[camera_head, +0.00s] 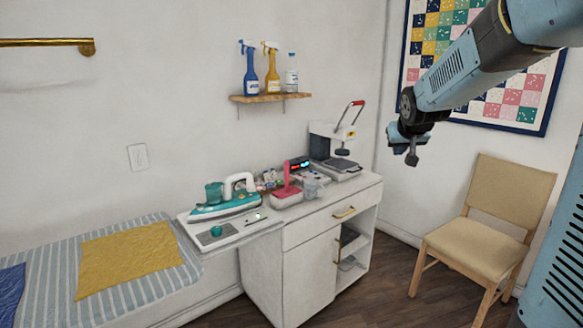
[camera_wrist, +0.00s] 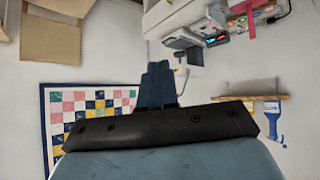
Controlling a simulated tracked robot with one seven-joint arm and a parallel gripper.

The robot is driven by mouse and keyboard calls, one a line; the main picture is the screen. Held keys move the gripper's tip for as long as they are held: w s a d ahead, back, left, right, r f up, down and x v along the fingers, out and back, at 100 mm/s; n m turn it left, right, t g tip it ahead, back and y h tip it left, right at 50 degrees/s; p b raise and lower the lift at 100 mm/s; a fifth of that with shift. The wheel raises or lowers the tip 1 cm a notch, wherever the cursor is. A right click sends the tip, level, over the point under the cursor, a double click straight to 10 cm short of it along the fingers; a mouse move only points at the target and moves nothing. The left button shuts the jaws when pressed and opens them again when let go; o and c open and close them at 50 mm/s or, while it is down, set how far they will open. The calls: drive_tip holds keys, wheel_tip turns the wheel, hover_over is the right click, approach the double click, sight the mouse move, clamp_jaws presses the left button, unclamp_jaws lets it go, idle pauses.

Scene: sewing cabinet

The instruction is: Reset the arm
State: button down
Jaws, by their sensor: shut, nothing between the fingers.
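My gripper (camera_head: 412,158) hangs in the air at the right in the head view, in front of the wall beside the quilt. In the wrist view my gripper (camera_wrist: 159,70) shows at the centre with its dark fingers together and nothing between them. My blue and dark arm reaches in from the upper right of the head view. The gripper is apart from the cabinet, the quilt and the chair.
A white cabinet (camera_head: 305,235) holds an iron (camera_head: 224,203) and a press (camera_head: 335,145). A shelf (camera_head: 270,97) with several bottles is on the wall. A chair (camera_head: 487,220) stands below my arm; a quilt (camera_head: 530,95) hangs behind it.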

drive_tip(key=s+a+f+g, duration=0.1)
drive_tip(key=s+a, duration=0.1)
drive_tip(key=s, duration=0.9)
drive_tip(key=s+a+f+g+y, duration=0.1)
drive_tip(key=s+a, duration=0.1)
drive_tip(key=s, duration=0.9)
drive_tip(key=s+a+f+g, duration=0.1)
drive_tip(key=s+a, duration=0.1)
drive_tip(key=s, duration=0.9)
drive_tip(key=shift+f+g+y, duration=0.15)
drive_tip(key=shift+g+y, duration=0.15)
drive_tip(key=shift+g, duration=0.1)
drive_tip(key=c, duration=1.8)
unclamp_jaws()
